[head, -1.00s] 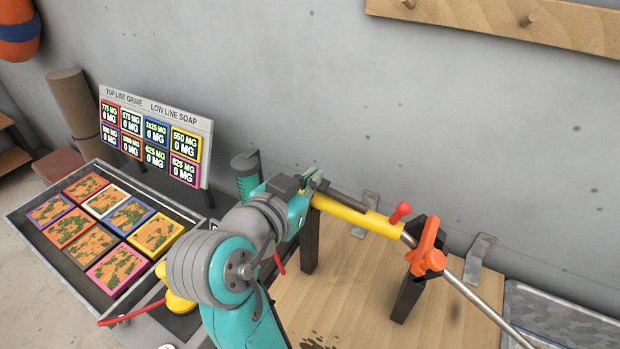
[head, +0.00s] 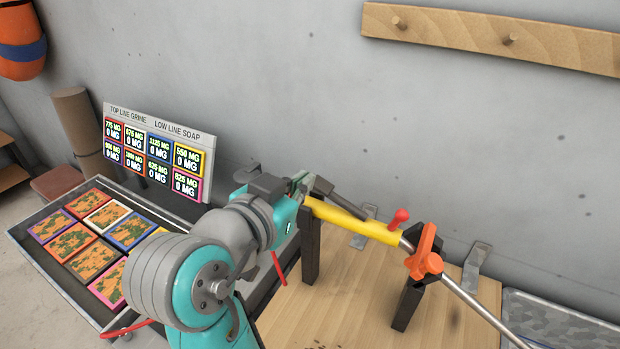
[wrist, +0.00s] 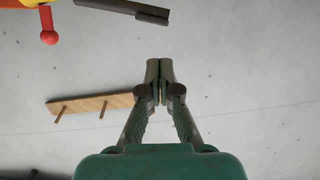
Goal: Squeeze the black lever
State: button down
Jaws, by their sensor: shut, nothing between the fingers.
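The black lever (head: 340,202) slants just above the yellow tube (head: 350,222) of a lance lying on dark supports. In the wrist view the black lever (wrist: 125,9) crosses the top edge, with its free end pointing right. The yellow tube (wrist: 14,3) and a red-knobbed part (wrist: 48,38) show at top left there. My gripper (wrist: 160,68) has its fingertips together with nothing between them, apart from the lever in that picture. In the head view my gripper (head: 302,184) is near the lever's left end, partly hidden by my wrist; contact there cannot be told.
An orange clamp (head: 424,252) holds the steel pipe at the right support on the wooden bench (head: 350,300). A tray (head: 45,285) of coloured grimy tiles and a readout board (head: 158,145) stand at left. The concrete wall and a peg rail (head: 490,38) are behind.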

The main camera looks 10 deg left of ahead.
jog(key=v, duration=0.5)
dwell(0.7)
